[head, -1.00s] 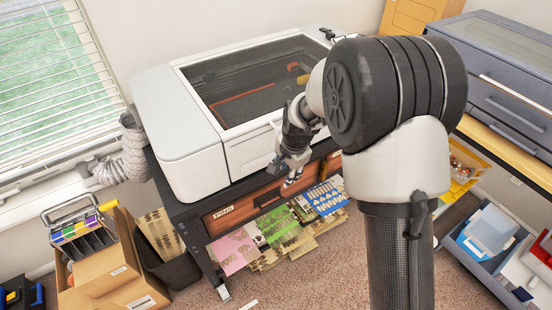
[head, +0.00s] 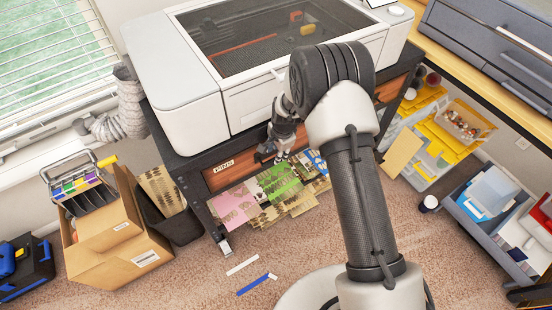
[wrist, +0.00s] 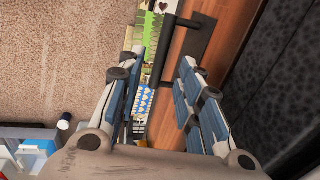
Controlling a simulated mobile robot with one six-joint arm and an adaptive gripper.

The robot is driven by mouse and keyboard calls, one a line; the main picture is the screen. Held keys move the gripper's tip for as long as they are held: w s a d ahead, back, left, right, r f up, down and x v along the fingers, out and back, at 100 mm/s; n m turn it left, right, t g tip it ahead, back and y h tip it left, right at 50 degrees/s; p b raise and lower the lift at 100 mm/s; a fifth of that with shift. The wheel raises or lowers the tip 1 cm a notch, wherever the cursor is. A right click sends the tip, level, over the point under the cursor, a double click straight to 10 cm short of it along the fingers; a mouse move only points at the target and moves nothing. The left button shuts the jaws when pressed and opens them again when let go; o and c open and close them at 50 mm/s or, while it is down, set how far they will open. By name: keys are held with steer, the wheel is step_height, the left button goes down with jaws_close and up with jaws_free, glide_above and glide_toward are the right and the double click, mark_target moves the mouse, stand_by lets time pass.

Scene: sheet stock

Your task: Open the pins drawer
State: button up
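The pins drawer (head: 232,174) has a wooden front with a small label (head: 223,165) at its left end. It sits under the white machine and looks shut. My gripper (head: 275,156) is in front of the drawer and hides part of it in the head view. In the wrist view my gripper (wrist: 157,72) is open, its two blue-padded fingers apart. The drawer's black bar handle (wrist: 164,45) lies between the fingertips, in front of the wood (wrist: 200,32). I cannot tell whether either finger touches it.
Printed sheets (head: 270,190) lie stacked below the drawer. A white machine (head: 250,100) stands on the dark bench. Cardboard boxes (head: 105,235) and a dark bin stand left. Yellow trays (head: 455,125) and a grey open drawer (head: 490,225) are at the right. Some carpet in front is clear.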

steer(key=shift+w+a+f+b, duration=0.15)
steer(key=shift+w+f+b, duration=0.1)
steer(key=shift+f, duration=0.7)
steer(key=shift+w+a+f+b, duration=0.1)
steer(key=shift+f+b, duration=0.1)
steer(key=shift+f, duration=0.75)
steer(key=shift+c, duration=0.4)
jaws_close()
